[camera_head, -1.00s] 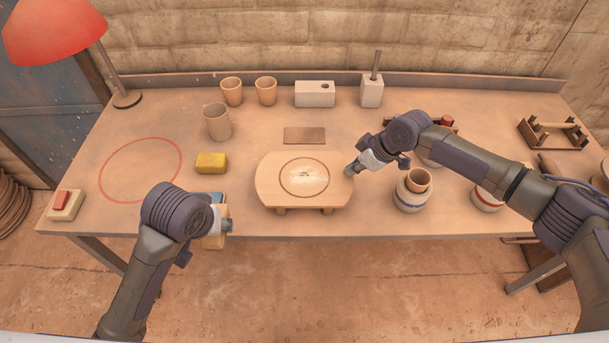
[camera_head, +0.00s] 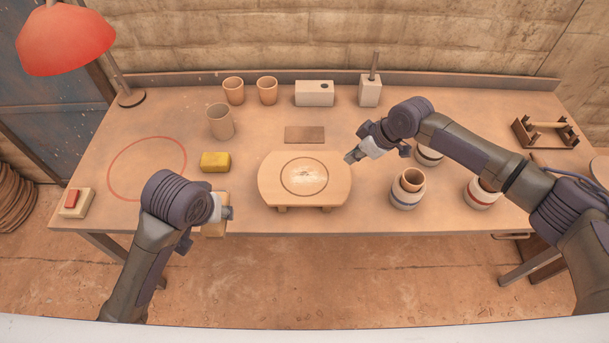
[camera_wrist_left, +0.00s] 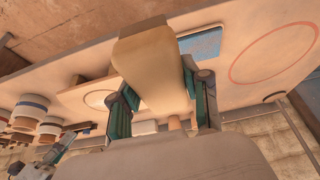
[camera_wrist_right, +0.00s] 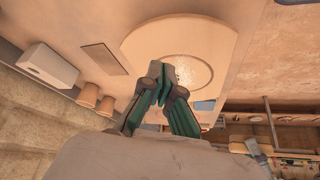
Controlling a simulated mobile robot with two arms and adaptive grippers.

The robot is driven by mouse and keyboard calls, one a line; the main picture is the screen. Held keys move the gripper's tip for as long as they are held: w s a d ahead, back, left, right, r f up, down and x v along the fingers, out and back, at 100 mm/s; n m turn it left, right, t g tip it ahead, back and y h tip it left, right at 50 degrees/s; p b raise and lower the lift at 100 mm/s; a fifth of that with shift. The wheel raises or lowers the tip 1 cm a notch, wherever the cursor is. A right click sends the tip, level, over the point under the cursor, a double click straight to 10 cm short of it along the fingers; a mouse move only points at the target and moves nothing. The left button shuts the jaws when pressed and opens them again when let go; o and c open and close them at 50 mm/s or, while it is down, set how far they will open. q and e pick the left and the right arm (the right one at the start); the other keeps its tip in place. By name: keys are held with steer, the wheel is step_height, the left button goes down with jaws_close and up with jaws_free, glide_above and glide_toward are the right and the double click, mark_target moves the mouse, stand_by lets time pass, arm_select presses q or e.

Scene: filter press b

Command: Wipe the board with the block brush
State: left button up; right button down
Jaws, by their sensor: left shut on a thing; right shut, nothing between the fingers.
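The board (camera_head: 270,185) is a pale wooden slab on feet at the front middle of the table, with a ring (camera_head: 304,177) and a whitish smear inside it. My left gripper (camera_head: 229,213) is at the table's front edge, left of the board. It is shut on the block brush (camera_wrist_left: 155,60), a tan block that fills the middle of the left wrist view. In the head view the brush (camera_head: 213,230) is mostly hidden by the gripper. My right gripper (camera_head: 350,159) is shut and empty, near the board's right edge; the right wrist view shows the fingertips (camera_wrist_right: 157,70) together, with the board behind.
A yellow block (camera_head: 215,162) lies left of the board. A blue pad (camera_wrist_left: 200,43) lies near my left gripper. A flat brown plate (camera_head: 304,135) lies behind the board. Banded pots (camera_head: 407,192) stand right of it. Cups (camera_head: 220,122) stand at the back left.

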steer(key=v, duration=1.2)
